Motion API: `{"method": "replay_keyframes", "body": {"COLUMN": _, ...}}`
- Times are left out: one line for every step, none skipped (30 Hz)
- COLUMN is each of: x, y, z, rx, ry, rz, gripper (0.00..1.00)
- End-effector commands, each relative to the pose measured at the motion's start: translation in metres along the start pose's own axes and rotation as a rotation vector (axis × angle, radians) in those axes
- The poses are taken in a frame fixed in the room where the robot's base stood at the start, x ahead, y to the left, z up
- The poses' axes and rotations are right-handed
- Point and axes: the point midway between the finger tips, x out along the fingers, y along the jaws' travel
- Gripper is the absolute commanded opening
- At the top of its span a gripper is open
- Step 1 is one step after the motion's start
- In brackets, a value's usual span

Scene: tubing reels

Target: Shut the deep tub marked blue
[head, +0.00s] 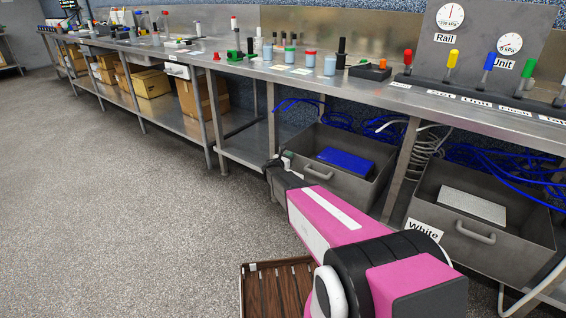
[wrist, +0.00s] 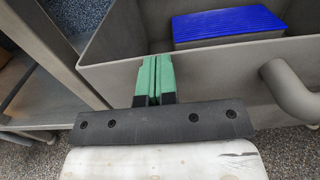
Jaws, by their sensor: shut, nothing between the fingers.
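A grey deep tub (head: 345,188) with a blue block (head: 345,160) inside stands pulled out under the bench, its open top showing. No blue mark shows on its front, which my arm partly covers. My gripper (head: 286,158) is at the tub's left front corner, shut and empty. In the wrist view the green fingertips (wrist: 154,75) are together against the view of the tub's front wall (wrist: 210,80), left of its handle (wrist: 290,92). I cannot tell whether they touch the wall.
A second grey tub (head: 520,245) marked White is also out, to the right, with a pale block inside. Blue hoses hang behind both tubs. A bench leg (head: 400,165) stands between them. A brown slatted crate (head: 275,290) is on the floor in front. Floor at left is clear.

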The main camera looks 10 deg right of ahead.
Motion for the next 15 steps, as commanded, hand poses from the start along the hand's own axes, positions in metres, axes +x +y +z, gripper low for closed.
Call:
{"method": "replay_keyframes", "body": {"x": 0.009, "y": 0.001, "z": 0.000, "rx": 0.000, "ry": -0.001, "rz": -0.001, "gripper": 0.00}}
{"method": "replay_keyframes", "body": {"x": 0.012, "y": 0.001, "z": 0.000, "rx": 0.000, "ry": -0.001, "rz": -0.001, "gripper": 0.00}}
{"method": "replay_keyframes", "body": {"x": 0.015, "y": 0.001, "z": 0.000, "rx": 0.000, "ry": -0.001, "rz": -0.001, "gripper": 0.00}}
{"method": "replay_keyframes", "body": {"x": 0.017, "y": 0.001, "z": 0.000, "rx": 0.000, "ry": -0.002, "rz": -0.001, "gripper": 0.00}}
{"method": "replay_keyframes", "body": {"x": 0.019, "y": 0.001, "z": 0.000, "rx": 0.000, "ry": -0.001, "rz": -0.001, "gripper": 0.00}}
{"method": "replay_keyframes", "body": {"x": 0.021, "y": 0.001, "z": 0.000, "rx": 0.000, "ry": -0.001, "rz": -0.001, "gripper": 0.00}}
{"method": "replay_keyframes", "body": {"x": 0.023, "y": 0.001, "z": 0.000, "rx": 0.000, "ry": -0.001, "rz": -0.001, "gripper": 0.00}}
{"method": "replay_keyframes", "body": {"x": 0.024, "y": 0.001, "z": 0.000, "rx": 0.000, "ry": -0.001, "rz": 0.000, "gripper": 0.00}}
{"method": "replay_keyframes", "body": {"x": 0.025, "y": 0.001, "z": 0.000, "rx": 0.000, "ry": -0.001, "rz": 0.000, "gripper": 0.00}}
{"method": "replay_keyframes", "body": {"x": 0.026, "y": 0.000, "z": 0.000, "rx": 0.000, "ry": -0.001, "rz": 0.000, "gripper": 0.00}}
{"method": "replay_keyframes", "body": {"x": 0.027, "y": 0.001, "z": 0.000, "rx": 0.000, "ry": -0.001, "rz": 0.000, "gripper": 0.00}}
{"method": "replay_keyframes", "body": {"x": 0.027, "y": 0.000, "z": 0.001, "rx": 0.000, "ry": -0.001, "rz": 0.000, "gripper": 0.00}}
{"method": "replay_keyframes", "body": {"x": 0.028, "y": 0.000, "z": 0.001, "rx": 0.000, "ry": -0.002, "rz": 0.000, "gripper": 0.00}}
{"method": "replay_keyframes", "body": {"x": 0.028, "y": 0.000, "z": 0.001, "rx": 0.000, "ry": -0.002, "rz": -0.001, "gripper": 0.00}}
{"method": "replay_keyframes", "body": {"x": 0.029, "y": 0.001, "z": 0.001, "rx": 0.000, "ry": -0.002, "rz": -0.001, "gripper": 0.00}}
